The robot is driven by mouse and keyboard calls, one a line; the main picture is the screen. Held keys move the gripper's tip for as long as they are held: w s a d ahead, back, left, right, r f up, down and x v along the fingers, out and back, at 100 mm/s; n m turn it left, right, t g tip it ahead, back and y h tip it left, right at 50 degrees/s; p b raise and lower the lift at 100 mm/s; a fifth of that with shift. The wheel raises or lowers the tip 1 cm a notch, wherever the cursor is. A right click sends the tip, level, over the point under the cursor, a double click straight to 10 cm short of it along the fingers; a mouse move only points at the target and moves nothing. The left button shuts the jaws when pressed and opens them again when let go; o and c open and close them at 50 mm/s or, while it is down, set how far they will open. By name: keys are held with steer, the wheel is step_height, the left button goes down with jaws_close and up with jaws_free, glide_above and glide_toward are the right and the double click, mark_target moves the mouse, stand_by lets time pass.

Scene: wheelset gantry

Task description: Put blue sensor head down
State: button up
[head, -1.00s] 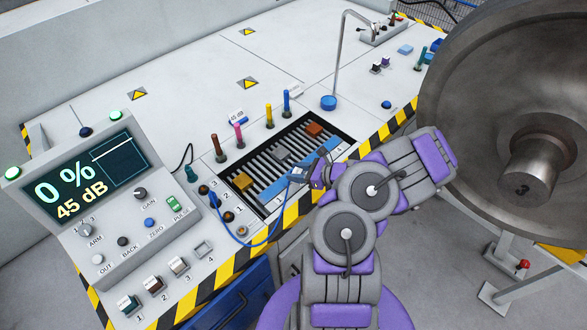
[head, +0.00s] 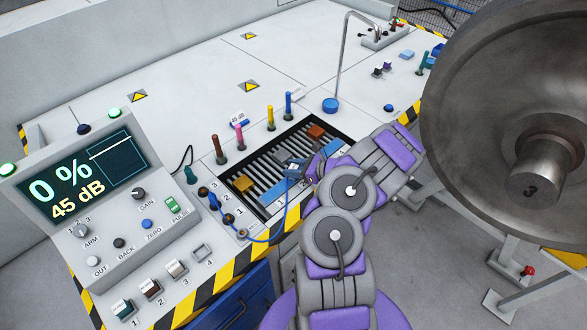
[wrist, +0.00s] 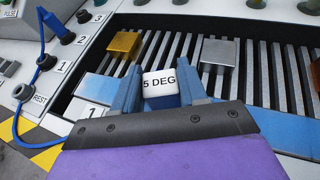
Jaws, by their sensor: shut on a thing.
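My gripper (wrist: 160,92) is shut on the blue sensor head (wrist: 166,101), with a blue finger on each side. Its white top, marked "5 DEG", faces the wrist camera; its underside is hidden. In the head view my gripper (head: 297,168) is over the front part of the slatted tray (head: 252,203), near the blue strip (head: 272,190). I cannot tell whether the head touches the strip. A blue cable (head: 262,240) loops from a plug by the numbered sockets towards my gripper.
A gold block (wrist: 124,44) and a grey block (wrist: 218,52) sit on the slats behind my gripper. An orange-brown block (head: 316,131) is farther back. Coloured pegs (head: 240,135) line the tray's far side. A large wheel (head: 500,120) stands at right.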

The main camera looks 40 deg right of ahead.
steer(key=shift+d+f, duration=0.1)
steer(key=shift+f, duration=0.1)
steer(key=o, duration=1.2)
steer(key=shift+d, duration=0.25)
steer(key=shift+a, duration=0.1)
steer(key=shift+a, duration=0.1)
